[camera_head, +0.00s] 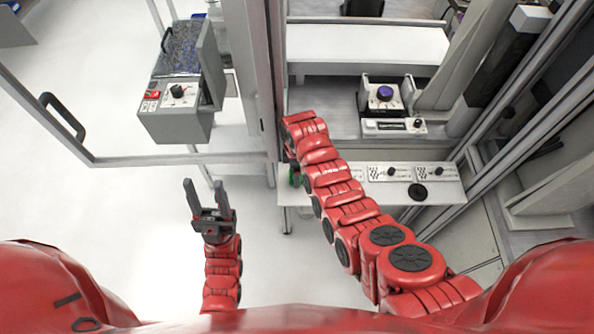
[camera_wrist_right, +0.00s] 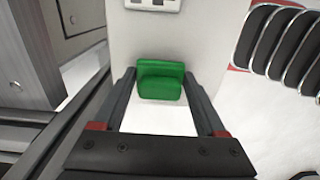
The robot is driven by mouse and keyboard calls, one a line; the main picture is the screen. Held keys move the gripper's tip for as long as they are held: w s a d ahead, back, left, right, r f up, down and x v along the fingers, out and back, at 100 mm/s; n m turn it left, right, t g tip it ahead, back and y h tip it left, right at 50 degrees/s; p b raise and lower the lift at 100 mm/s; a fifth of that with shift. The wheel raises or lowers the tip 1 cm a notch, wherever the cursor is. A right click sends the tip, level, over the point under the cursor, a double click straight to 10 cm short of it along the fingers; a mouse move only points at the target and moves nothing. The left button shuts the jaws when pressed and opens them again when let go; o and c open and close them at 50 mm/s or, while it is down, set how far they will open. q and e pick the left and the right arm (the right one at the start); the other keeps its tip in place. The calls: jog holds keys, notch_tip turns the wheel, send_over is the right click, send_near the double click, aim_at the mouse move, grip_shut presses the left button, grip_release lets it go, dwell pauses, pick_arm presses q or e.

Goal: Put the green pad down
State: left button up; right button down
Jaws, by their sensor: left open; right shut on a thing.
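The green pad (camera_wrist_right: 160,82) sits between the two fingertips of my right gripper (camera_wrist_right: 160,76) in the right wrist view. The gripper is shut on it. In the head view only a small bit of green (camera_head: 294,176) shows beside the end of my red right arm, which hides most of the pad and gripper. A pale surface lies behind the pad; I cannot tell if they touch. My left gripper (camera_head: 205,190) is open and empty, over the white floor at lower left in the head view.
A white bench with a control panel (camera_head: 405,172) lies beside my right arm. A frame post (camera_head: 252,80) rises at its left. A grey device (camera_head: 180,105) hangs by the open door frame (camera_head: 180,159) at left. The floor around my left gripper is clear.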

jog(key=shift+f, duration=0.35)
jog(key=shift+f, duration=0.25)
grip_release()
jog(key=shift+s+d, duration=0.1)
jog(key=shift+s, duration=0.15)
